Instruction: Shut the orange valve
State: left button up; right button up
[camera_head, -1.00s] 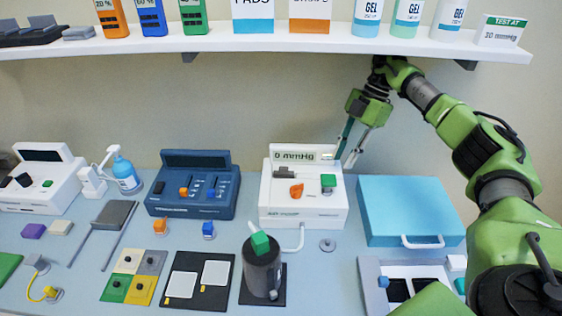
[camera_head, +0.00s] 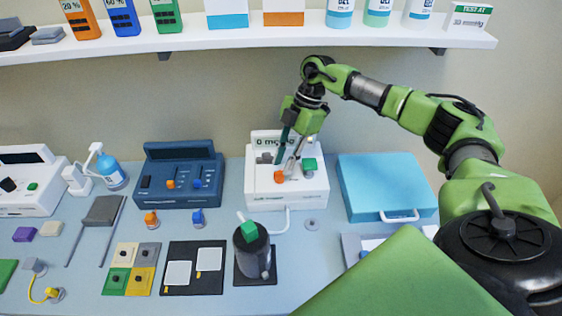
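The orange valve (camera_head: 279,177) is a small knob on the front top of the white device (camera_head: 286,201). The device has a small display reading 0 mmHg, now partly covered by my gripper. My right gripper (camera_head: 285,166) points down over this device from above. Its two fingers look apart, with nothing seen between them. The fingertips are close above and beside the valve; I cannot tell whether they touch it. My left gripper is not in view.
A green button (camera_head: 309,165) and a dark grey part (camera_head: 264,158) sit near the valve. A blue device (camera_head: 180,190) stands to the left and a light blue case (camera_head: 385,185) to the right. A shelf (camera_head: 300,44) with bottles runs above. A dark cylinder (camera_head: 252,255) stands in front.

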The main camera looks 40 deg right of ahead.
aim_at(279, 171)
jog(key=shift+x, duration=1.5)
jog(key=shift+w, duration=0.1)
grip_shut()
jog(key=shift+n, duration=0.3)
jog(key=n+g+b, duration=0.2)
jog(key=n, duration=0.3)
jog(key=shift+w, duration=0.2)
jog(key=n+h+b, duration=0.1)
jog(key=n, duration=0.1)
jog(key=n+g+h+b, duration=0.1)
jog(key=n, duration=0.2)
jog(key=shift+a+n+g, duration=0.1)
jog(key=shift+n+g, duration=0.2)
jog(key=shift+r, duration=0.1)
grip_release()
